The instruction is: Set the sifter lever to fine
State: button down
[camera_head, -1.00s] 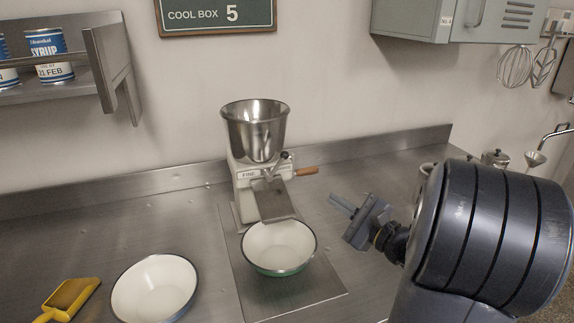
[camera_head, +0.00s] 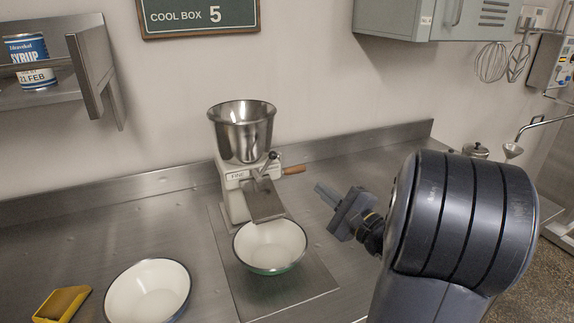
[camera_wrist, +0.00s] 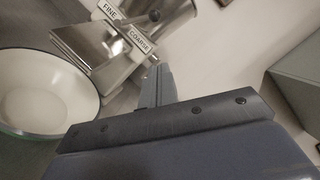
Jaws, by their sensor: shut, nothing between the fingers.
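The sifter (camera_head: 235,195) is a pale machine with a steel hopper (camera_head: 242,132) on top, standing on the steel counter. Its lever has a dark round knob (camera_head: 272,155) and leans to the right, away from the FINE label (camera_head: 237,176). The wrist view shows the FINE label (camera_wrist: 110,9), the COARSE label (camera_wrist: 140,40) and the knob (camera_wrist: 154,15) near the top edge. A wooden handle (camera_head: 294,170) sticks out on the sifter's right. My gripper (camera_head: 322,192) is shut and empty, right of the sifter and apart from it; its fingers (camera_wrist: 156,84) point toward the COARSE side.
A white bowl (camera_head: 270,243) with a green outside stands under the chute (camera_head: 265,203). Another white bowl (camera_head: 148,292) and a yellow scoop (camera_head: 62,303) lie at the front left. A wall shelf (camera_head: 65,75) and a grey cabinet (camera_head: 420,20) hang above. Counter left of the sifter is clear.

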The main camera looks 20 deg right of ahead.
aim_at(273, 158)
jog(key=w+a+r+p, duration=0.3)
jog(key=w+a+p, duration=0.1)
jog(key=w, duration=0.5)
jog(key=shift+w+a, duration=0.25)
jog(key=shift+a, duration=0.45)
jog(key=shift+a+r+n+g+b, duration=0.3)
jog(key=shift+n+b, duration=0.6)
jog(key=shift+b, duration=0.45)
jog(key=n+b, duration=0.1)
jog(key=b, duration=0.1)
jog(key=a+n+b, duration=0.1)
jog(key=shift+r+g+b, duration=0.3)
jog(key=shift+g+b, duration=0.1)
jog(key=a+r+n+g+h+b, duration=0.1)
jog(key=a+n+g+b, duration=0.1)
jog(key=a+n+b, duration=0.4)
jog(key=n+b, duration=0.2)
jog(key=b, duration=0.1)
jog(key=shift+a+r+h, duration=0.2)
jog(key=shift+r+h, duration=0.1)
jog(key=shift+r, duration=0.1)
jog(key=shift+a, duration=0.1)
